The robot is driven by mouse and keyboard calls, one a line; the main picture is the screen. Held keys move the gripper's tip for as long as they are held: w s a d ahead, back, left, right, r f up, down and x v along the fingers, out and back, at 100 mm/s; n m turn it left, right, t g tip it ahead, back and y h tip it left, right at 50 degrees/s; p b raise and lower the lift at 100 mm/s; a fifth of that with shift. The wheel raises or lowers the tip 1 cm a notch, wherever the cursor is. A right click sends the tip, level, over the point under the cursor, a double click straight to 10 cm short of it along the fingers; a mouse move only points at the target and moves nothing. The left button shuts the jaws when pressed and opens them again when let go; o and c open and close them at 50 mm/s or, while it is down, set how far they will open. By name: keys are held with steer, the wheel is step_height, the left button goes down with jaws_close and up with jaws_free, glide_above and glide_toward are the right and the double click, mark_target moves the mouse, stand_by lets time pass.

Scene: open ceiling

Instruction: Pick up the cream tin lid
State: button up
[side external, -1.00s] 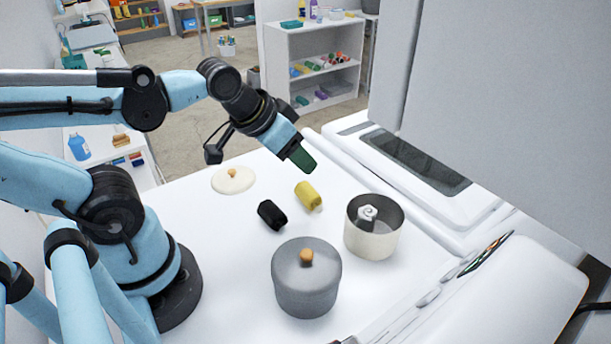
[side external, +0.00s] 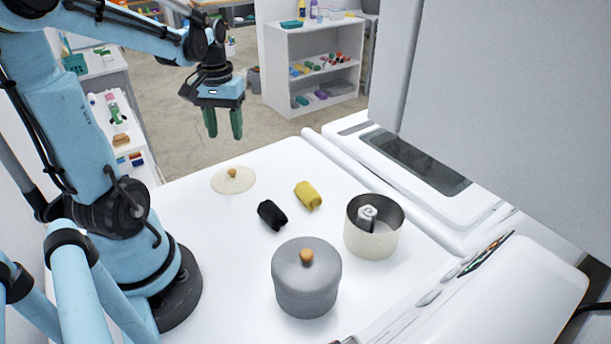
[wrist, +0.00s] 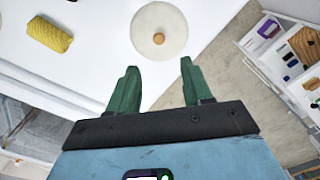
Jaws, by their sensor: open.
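The cream tin lid (side external: 233,180) lies flat on the white table, near its far left edge, with a small orange-brown knob in its middle. In the wrist view the lid (wrist: 160,22) is beyond the fingertips, slightly right of the middle. My gripper (side external: 223,136) points down above the far side of the table in the side view, apart from the lid. Its two green fingers are spread and nothing is between them; they also show in the wrist view (wrist: 158,68).
The open cream tin (side external: 372,240) holds a pale object. A lidded grey pot (side external: 306,285), a black roll (side external: 272,215) and a yellow roll (side external: 308,196) stand or lie nearby. The table (side external: 215,235) is bare around the lid.

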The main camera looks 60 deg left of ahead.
glide_above(232, 170)
steer(key=f, duration=0.4)
steer(key=shift+w+a+f, duration=0.1)
steer(key=shift+a, duration=0.1)
steer(key=shift+d+f, duration=0.2)
steer(key=shift+f, duration=2.75)
jaws_close()
